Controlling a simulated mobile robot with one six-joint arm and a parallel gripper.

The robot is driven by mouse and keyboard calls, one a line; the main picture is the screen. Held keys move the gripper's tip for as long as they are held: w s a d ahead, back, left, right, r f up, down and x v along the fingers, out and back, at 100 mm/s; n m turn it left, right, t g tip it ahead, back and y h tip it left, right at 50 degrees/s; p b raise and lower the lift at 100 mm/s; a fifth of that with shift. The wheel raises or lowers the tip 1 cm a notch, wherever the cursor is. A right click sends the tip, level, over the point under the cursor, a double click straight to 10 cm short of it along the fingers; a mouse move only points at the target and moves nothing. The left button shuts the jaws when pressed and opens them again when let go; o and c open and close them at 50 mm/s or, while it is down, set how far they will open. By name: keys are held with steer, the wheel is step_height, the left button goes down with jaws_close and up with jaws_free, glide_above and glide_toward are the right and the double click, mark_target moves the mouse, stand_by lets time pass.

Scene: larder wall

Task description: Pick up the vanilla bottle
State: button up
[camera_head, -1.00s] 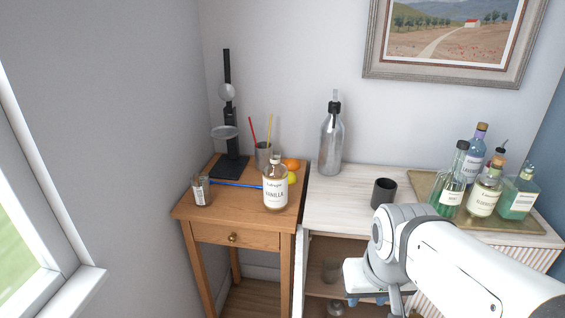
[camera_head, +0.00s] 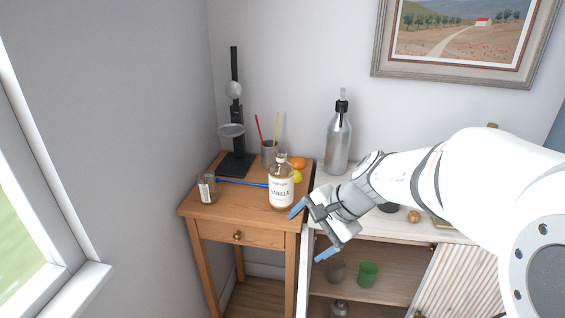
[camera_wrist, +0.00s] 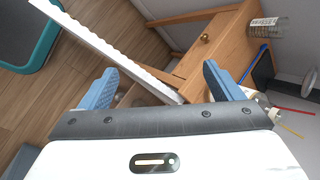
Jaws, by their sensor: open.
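The vanilla bottle (camera_head: 281,186), clear glass with a white label and a pale stopper, stands upright near the front right of the small wooden table (camera_head: 216,216). My gripper (camera_head: 312,232) is open and empty. It is in front and to the right of the bottle, apart from it and lower, by the table's right edge. In the wrist view, my two blue fingers (camera_wrist: 158,84) are spread wide, with the white cabinet's edge beyond them. The bottle is mostly hidden behind the right finger there.
A small labelled jar (camera_head: 207,188), a blue stick (camera_head: 242,183), a cup with straws (camera_head: 269,153), an orange (camera_head: 298,163), a lemon (camera_head: 297,177) and a black stand (camera_head: 236,163) share the table. A metal bottle (camera_head: 338,141) stands on the cabinet, whose open shelf holds a green cup (camera_head: 367,273).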

steer(key=shift+o, duration=0.7)
steer(key=w+a+m+t+y, duration=0.2)
steer(key=w+m, duration=0.5)
steer(key=w, duration=0.5)
steer(key=shift+a+f+m+y, duration=0.25)
steer(key=shift+f+m+y, duration=0.05)
steer(key=shift+y, duration=0.2)
steer(key=m+t+y, duration=0.1)
steer(key=m+t, duration=0.3)
steer(key=m, duration=0.5)
glide_toward(281, 177)
steer(key=w+f, duration=0.1)
steer(key=w+a+f, duration=0.1)
steer(key=w, duration=0.1)
steer(key=w+f, duration=0.2)
steer(key=shift+w+a, duration=0.15)
steer(key=shift+a, duration=0.2)
steer(key=p+x, duration=0.1)
steer(key=x, duration=0.6)
steer(key=shift+w+a+p, duration=0.2)
steer(key=shift+p, duration=0.1)
steer(key=shift+c, duration=0.3)
steer(key=c, duration=1.5)
steer(key=shift+c, duration=0.4)
steer(key=shift+r, duration=0.15)
